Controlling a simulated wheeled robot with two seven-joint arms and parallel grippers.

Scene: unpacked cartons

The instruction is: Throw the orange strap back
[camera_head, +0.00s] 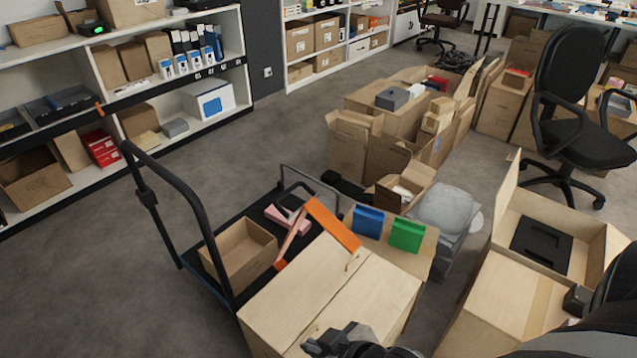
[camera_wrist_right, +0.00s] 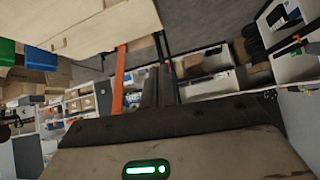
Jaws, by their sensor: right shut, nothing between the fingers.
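The orange strap (camera_head: 333,225) lies over the far edge of a pale wooden box (camera_head: 325,290), and its paler side hangs down toward the cart (camera_head: 222,285). In the right wrist view the strap (camera_wrist_right: 118,85) shows as an upright orange band beside the box (camera_wrist_right: 100,30). My right gripper (camera_head: 330,343) is at the bottom edge of the head view, at the near side of the box, well apart from the strap. It is shut and empty. My left gripper is not in view.
An open carton (camera_head: 240,252) stands on the cart, behind its black handle (camera_head: 180,180). A blue item (camera_head: 368,221) and a green item (camera_head: 407,234) stand right of the strap. Open cartons (camera_head: 545,235) crowd the right side. Grey floor (camera_head: 110,270) is clear at left.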

